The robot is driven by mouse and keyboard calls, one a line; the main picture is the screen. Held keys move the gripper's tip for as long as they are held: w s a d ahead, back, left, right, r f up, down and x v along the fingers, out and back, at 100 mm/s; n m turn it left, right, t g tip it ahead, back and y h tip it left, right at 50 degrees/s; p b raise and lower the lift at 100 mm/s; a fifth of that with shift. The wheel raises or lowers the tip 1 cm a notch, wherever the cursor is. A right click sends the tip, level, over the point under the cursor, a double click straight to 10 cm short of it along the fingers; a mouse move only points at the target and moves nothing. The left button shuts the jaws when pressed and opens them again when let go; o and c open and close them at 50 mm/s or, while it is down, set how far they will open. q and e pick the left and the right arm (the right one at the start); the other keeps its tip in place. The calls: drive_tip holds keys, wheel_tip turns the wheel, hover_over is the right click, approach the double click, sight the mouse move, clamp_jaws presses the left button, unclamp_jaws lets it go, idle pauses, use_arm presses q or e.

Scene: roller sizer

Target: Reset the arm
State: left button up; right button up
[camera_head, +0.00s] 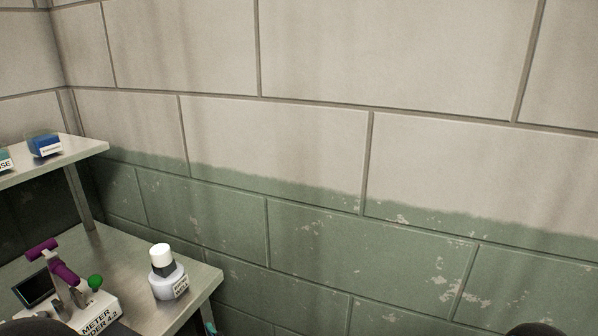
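Neither of my grippers shows in the head view. Two dark rounded shapes at the bottom edge, one at the lower left and one at the lower right, look like parts of my own arms; only their tops show. Whether my grippers hold anything is hidden.
A metal table (205,277) at lower left holds a device with a purple handle (62,270) and green knob (95,282), and a white-capped bottle (168,272). A shelf (85,149) above holds a blue box (45,145). A block wall (330,150) fills the rest.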

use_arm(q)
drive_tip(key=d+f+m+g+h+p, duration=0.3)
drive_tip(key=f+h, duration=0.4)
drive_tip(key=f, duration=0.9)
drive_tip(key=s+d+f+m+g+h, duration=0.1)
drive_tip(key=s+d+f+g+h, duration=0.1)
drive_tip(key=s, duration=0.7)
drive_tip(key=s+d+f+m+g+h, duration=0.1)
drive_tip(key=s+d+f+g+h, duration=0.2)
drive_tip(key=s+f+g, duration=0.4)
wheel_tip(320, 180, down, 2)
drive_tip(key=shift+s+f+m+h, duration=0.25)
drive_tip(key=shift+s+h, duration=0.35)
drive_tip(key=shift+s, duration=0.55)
